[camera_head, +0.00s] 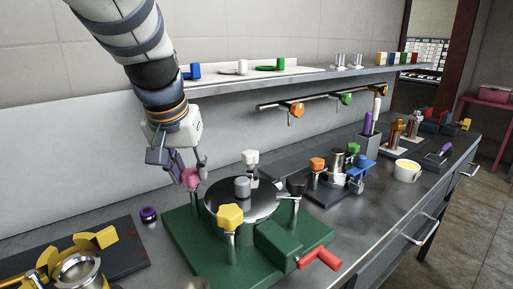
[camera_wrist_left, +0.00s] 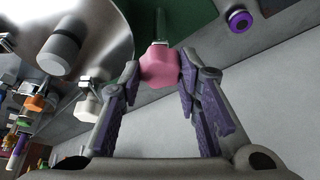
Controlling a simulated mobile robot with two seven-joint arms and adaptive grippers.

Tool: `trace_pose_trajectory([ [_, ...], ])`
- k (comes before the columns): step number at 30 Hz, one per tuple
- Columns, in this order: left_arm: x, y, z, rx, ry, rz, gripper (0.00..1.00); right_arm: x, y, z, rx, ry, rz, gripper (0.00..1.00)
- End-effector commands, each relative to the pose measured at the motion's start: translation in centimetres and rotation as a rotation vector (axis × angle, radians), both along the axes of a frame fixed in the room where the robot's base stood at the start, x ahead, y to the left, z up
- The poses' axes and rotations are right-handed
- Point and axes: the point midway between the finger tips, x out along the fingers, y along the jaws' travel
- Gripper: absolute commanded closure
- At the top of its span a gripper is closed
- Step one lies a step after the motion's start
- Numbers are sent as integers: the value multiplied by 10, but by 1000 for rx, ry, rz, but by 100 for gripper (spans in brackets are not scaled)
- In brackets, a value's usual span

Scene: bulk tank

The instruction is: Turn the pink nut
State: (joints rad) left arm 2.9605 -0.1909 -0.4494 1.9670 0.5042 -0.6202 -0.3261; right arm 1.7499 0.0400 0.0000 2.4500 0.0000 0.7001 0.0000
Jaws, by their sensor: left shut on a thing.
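The pink nut (camera_head: 191,177) sits at the top of a post on the back left of a green base (camera_head: 182,225), beside a round metal lid (camera_head: 222,200). My left gripper (camera_head: 188,170) reaches down to it from above and is shut on it. In the left wrist view the pink nut (camera_wrist_left: 160,65) is between the fingertips (camera_wrist_left: 160,72), with the metal post behind it. The far side of the nut is hidden. My right gripper is in neither view.
A yellow nut (camera_head: 230,216), a white nut (camera_head: 250,157) and a black nut (camera_head: 296,186) stand around the lid. A red handle (camera_head: 320,257) juts out in front. A purple ring (camera_head: 149,214) lies left of the base. A shelf (camera_head: 300,75) runs along the wall behind.

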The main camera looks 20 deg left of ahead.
Motion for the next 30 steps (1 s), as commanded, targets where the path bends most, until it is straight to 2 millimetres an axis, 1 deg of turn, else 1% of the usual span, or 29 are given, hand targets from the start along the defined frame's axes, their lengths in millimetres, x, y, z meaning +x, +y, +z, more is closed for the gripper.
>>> trace_pose_trajectory([
  [6, -1, 1, 1, -2, -2, -181, 97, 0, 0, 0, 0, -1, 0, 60],
  [15, -1, 2, 1, -1, -1, -370, 97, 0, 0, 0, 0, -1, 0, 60],
  [22, -1, 3, 1, 0, 0, -445, 97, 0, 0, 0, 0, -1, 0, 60],
  [30, 0, 3, 1, 2, -1, -473, 97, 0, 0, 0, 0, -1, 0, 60],
])
